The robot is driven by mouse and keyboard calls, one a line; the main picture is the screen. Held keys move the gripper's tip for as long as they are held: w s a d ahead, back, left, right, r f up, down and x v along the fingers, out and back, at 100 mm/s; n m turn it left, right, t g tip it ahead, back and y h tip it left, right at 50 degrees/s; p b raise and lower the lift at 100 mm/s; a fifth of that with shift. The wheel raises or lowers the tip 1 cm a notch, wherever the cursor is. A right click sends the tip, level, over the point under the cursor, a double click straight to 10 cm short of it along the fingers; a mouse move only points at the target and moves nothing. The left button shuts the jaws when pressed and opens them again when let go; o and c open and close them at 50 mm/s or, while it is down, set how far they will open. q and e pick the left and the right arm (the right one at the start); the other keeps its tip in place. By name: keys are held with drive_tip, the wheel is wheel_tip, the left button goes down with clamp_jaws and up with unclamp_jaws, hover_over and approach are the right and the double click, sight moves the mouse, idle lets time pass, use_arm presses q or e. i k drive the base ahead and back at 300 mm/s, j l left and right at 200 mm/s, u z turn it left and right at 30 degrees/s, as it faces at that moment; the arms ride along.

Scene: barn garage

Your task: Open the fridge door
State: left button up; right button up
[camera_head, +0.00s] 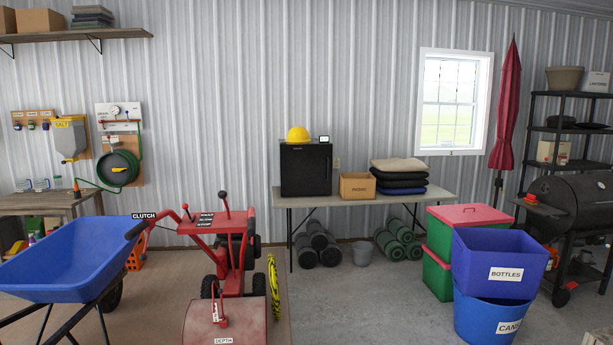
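A small black fridge (306,170) stands on a long table against the back wall, near the middle of the head view. Its front faces me and its door looks closed. Neither of my grippers shows in the head view. The fridge is some way off, beyond the red machine and the floor in front of the table.
A blue wheelbarrow (70,262) and a red tilling machine (222,250) block the left front. Blue bins (495,265) and red-lidded green boxes (440,240) stand at right. A cardboard box (357,186) and folded cushions (400,177) share the table (440,197). Floor (345,300) between is clear.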

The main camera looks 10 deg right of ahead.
sight(305, 170)
drive_tip(key=i+l+z, duration=0.1)
drive_tip(key=i+z, duration=0.3)
drive_tip(key=i, duration=3.1)
drive_tip(key=i+z, duration=0.15)
drive_tip(key=i, duration=2.4)
